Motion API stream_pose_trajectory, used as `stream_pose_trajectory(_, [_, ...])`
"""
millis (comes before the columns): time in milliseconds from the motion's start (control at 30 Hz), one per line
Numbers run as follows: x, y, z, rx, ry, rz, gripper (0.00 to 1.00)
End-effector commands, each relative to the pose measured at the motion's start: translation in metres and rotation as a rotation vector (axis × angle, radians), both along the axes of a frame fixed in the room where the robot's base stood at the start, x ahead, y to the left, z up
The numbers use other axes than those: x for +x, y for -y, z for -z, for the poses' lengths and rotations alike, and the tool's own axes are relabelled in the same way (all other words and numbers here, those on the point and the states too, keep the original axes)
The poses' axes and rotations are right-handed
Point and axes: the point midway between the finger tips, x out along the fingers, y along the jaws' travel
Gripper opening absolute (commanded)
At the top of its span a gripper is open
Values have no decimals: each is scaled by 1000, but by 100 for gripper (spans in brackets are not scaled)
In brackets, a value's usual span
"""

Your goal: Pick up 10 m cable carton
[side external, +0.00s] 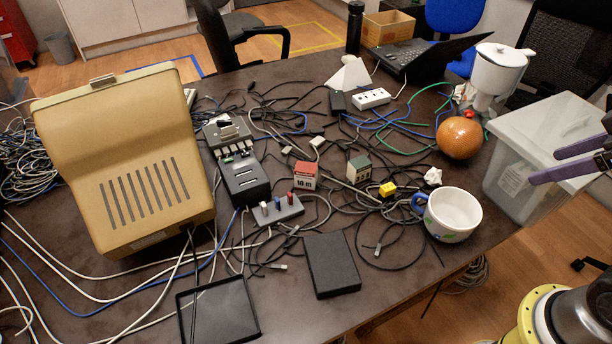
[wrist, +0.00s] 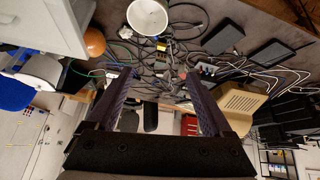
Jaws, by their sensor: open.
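A small carton with a red top and a white lower face marked "10 m" (side external: 305,175) stands upright among loose cables near the middle of the table. A similar carton with a dark green top (side external: 358,168) stands a little to its right. In the wrist view the cartons are too small to tell apart clearly among the cables. My gripper (side external: 543,166) is at the right edge of the side view, above the clear plastic bin and far from the cartons. In the wrist view its two purple fingers (wrist: 156,76) are wide apart with nothing between them.
Dark cables surround the cartons. A connector stand (side external: 278,210), a black flat box (side external: 331,264), a yellow piece (side external: 388,189) and a white mug (side external: 452,213) are nearby.

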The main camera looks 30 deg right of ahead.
Motion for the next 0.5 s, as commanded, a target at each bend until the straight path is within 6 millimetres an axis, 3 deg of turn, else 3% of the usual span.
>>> stream_pose_trajectory(33, [15, -3, -16, -12, 33, -46, 85])
stream_pose_trajectory(200, [66, -16, -51, -49, 80, -185, 85])
stream_pose_trajectory(367, [122, -30, -70, -75, 100, -301, 85])
stream_pose_trajectory(500, [182, -48, -74, -93, 105, -407, 85])
